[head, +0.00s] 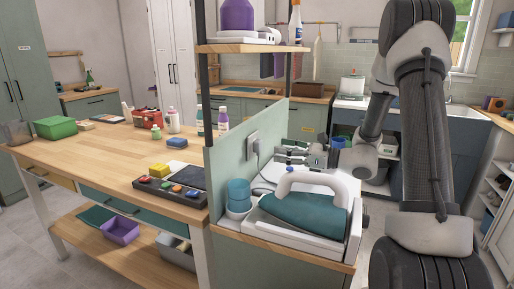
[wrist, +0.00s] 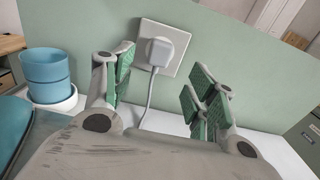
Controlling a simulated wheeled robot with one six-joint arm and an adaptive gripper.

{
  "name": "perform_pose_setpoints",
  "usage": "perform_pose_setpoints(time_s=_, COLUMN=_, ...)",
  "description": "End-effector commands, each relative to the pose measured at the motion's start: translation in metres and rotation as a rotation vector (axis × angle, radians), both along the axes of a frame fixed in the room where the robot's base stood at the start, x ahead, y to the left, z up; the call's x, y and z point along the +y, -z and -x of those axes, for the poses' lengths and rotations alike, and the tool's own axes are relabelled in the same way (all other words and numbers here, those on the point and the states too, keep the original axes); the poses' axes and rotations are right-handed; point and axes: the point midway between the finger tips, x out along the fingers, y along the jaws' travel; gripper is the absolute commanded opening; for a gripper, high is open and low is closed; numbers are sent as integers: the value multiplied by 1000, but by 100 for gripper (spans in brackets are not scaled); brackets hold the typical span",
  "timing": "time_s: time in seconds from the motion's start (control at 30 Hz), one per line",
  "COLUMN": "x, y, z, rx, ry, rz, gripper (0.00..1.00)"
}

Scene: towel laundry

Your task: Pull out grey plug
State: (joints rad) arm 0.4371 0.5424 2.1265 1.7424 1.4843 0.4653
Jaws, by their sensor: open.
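The grey plug (wrist: 161,52) sits in a white wall socket (wrist: 178,34) on the green panel, with its cable hanging down. In the head view the plug (head: 257,146) shows small at the socket (head: 251,142). My gripper (wrist: 168,85) is open in the wrist view, its green-padded fingers apart to the left and right of the cable. The plug lies beyond and between the fingers, nearer the left one; nothing is held. In the head view my gripper (head: 281,153) reaches left towards the panel, just right of the plug.
A teal iron (head: 305,213) rests on the white surface below my gripper. Stacked blue cups (head: 239,190) stand left of it; the upper blue cup (wrist: 46,68) also shows in the wrist view. The green panel (head: 226,170) stands upright behind. A shelf (head: 250,48) is above.

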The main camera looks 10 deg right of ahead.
Motion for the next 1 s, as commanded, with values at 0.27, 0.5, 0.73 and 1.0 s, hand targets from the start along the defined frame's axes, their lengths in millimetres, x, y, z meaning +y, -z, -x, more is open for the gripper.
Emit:
perform_pose_setpoints(time_s=0.27, x=34, y=0, z=-23, rx=0, ry=-4, rz=0, gripper=57)
perform_pose_setpoints(time_s=0.5, x=55, y=0, z=-39, rx=1, ry=-3, rz=1, gripper=57)
perform_pose_setpoints(time_s=0.73, x=63, y=0, z=-45, rx=1, ry=-1, rz=1, gripper=57)
perform_pose_setpoints(time_s=1.0, x=63, y=0, z=-45, rx=1, ry=-1, rz=1, gripper=57)
